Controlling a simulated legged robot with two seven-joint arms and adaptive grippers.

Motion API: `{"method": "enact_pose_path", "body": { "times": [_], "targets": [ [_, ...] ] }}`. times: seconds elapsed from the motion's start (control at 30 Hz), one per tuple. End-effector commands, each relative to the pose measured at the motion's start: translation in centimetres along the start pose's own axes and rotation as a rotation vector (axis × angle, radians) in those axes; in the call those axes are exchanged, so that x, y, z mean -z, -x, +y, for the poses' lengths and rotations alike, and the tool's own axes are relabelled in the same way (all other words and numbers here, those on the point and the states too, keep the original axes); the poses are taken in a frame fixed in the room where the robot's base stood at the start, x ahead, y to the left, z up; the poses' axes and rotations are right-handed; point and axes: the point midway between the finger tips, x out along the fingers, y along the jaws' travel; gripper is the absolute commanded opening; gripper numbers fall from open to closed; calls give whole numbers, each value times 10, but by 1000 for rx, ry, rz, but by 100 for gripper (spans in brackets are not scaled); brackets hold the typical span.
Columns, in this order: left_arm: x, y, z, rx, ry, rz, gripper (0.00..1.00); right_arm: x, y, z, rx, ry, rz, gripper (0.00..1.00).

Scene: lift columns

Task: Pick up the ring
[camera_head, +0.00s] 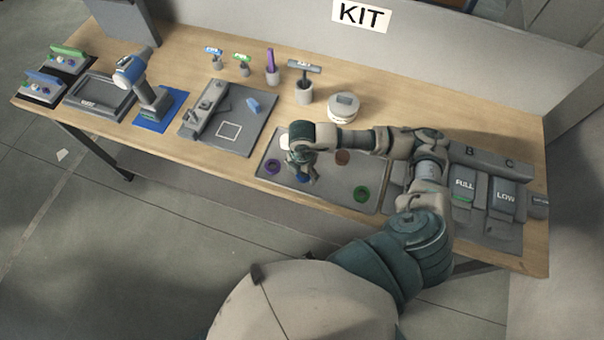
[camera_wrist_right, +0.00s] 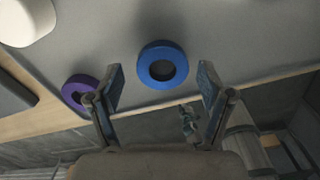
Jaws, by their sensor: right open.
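Several rings lie on a grey tray (camera_head: 330,193). A blue ring (camera_wrist_right: 163,64) lies flat in the right wrist view, ahead of and between my open fingers; in the head view only part of this blue ring (camera_head: 303,178) shows under the gripper. A purple ring (camera_head: 272,167) lies to its left and also shows in the right wrist view (camera_wrist_right: 79,92). A green ring (camera_head: 362,194) lies farther right. My right gripper (camera_head: 302,178) is open and empty over the tray; its fingertips show in the right wrist view (camera_wrist_right: 161,85). My left gripper is not in view.
A brown round piece (camera_head: 342,157) lies on the tray near my right arm. A round white container (camera_head: 344,108) stands behind it. Labelled grey bins (camera_head: 485,190) are at the right, and a drill (camera_head: 140,82) stands at the left. The tray's front edge is close to the gripper.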

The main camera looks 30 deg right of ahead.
Motion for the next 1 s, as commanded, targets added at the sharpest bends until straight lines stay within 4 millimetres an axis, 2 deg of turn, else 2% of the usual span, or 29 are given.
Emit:
{"method": "enact_pose_path", "body": {
  "times": [0.13, 0.3, 0.4, 0.77, 1.0],
  "targets": [
    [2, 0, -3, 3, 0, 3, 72, -1, 0, 0, 0, 0, 0, 79],
    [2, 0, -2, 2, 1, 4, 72, 0, 0, 0, 0, 0, 0, 37],
    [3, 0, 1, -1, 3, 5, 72, 0, 0, 0, 0, 0, 0, 14],
    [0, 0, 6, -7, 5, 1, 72, 1, 4, 1, -1, 1, 0, 14],
    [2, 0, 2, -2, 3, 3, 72, 0, 28, 1, -4, 1, 0, 14]
  ]
}}
